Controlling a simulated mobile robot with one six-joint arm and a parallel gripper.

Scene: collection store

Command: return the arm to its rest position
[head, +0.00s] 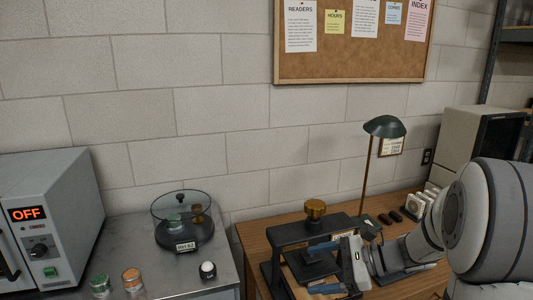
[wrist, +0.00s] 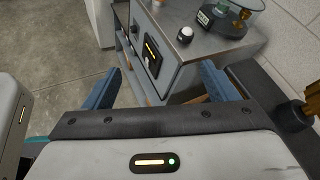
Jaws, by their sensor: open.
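My arm reaches in from the right of the head view and bends left over the wooden desk (head: 255,240). My gripper (head: 322,268) is open, its two blue fingers pointing left, in front of a black press with a brass knob (head: 315,209). From this view I cannot tell whether it touches the press. In the wrist view, the fingers of my gripper (wrist: 162,88) are spread wide with nothing between them. Beyond them is a grey cabinet (wrist: 178,80) with a lit panel.
A grey oven (head: 60,210) reading OFF, a glass-lidded vessel (head: 182,232), jars with green and orange lids (head: 132,280) and a white-topped knob (head: 208,270) stand on the metal bench at left. A green lamp (head: 384,127) and a cream cabinet (head: 465,140) stand behind my arm.

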